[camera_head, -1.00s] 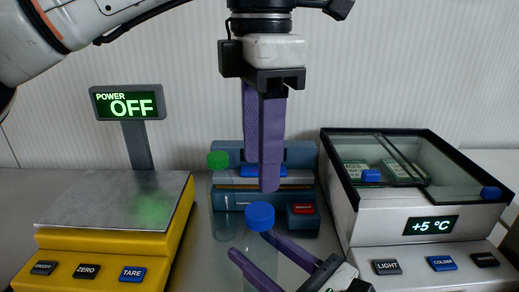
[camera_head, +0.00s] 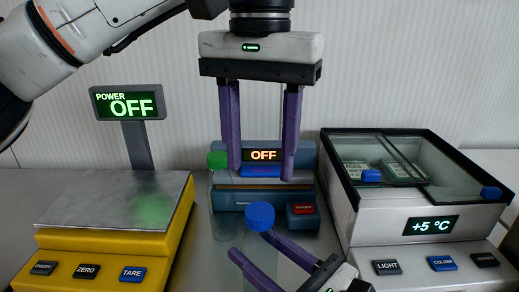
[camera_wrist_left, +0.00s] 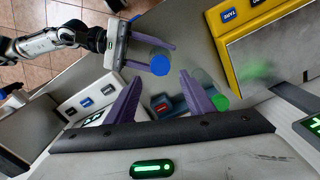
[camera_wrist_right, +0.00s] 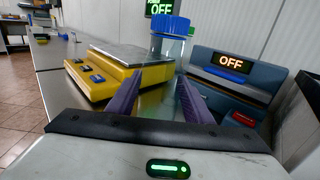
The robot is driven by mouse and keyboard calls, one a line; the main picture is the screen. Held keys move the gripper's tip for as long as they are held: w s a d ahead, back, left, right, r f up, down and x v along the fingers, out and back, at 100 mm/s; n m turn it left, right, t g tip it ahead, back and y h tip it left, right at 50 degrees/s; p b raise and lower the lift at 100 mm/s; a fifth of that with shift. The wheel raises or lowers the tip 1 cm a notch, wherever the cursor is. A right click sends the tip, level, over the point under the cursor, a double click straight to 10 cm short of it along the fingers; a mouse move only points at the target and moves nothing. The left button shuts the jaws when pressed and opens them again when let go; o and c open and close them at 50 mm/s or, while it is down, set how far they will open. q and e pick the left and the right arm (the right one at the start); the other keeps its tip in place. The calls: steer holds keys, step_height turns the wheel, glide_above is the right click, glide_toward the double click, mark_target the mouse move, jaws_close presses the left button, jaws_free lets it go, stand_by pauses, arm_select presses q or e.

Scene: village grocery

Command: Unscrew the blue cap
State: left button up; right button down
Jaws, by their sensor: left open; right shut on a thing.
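The blue cap (camera_head: 260,216) sits on top of a clear, upright bottle, which also shows in the right wrist view (camera_wrist_right: 168,50). My right gripper (camera_head: 252,246) is shut on the bottle below the cap, with its purple fingers on either side. My left gripper (camera_head: 262,176) is open and empty, pointing down above the cap, fingers spread left and right. In the left wrist view the blue cap (camera_wrist_left: 160,64) shows beyond and between the open fingertips, apart from them. The bottle's lower body is hard to see.
A second clear bottle with a green cap (camera_head: 218,159) stands behind left. A blue-grey device (camera_head: 263,197) reading OFF is behind. A yellow scale (camera_head: 100,252) is left; a glass-topped cooler (camera_head: 400,225) is right.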

mark_target(260, 210)
arm_select(q)
steer(key=m, duration=0.4)
steer(key=shift+f+m, duration=0.3)
steer(key=shift+m, duration=0.1)
step_height(260, 210, down, 8)
steer(key=shift+r, duration=0.25)
steer(key=shift+c, duration=0.3)
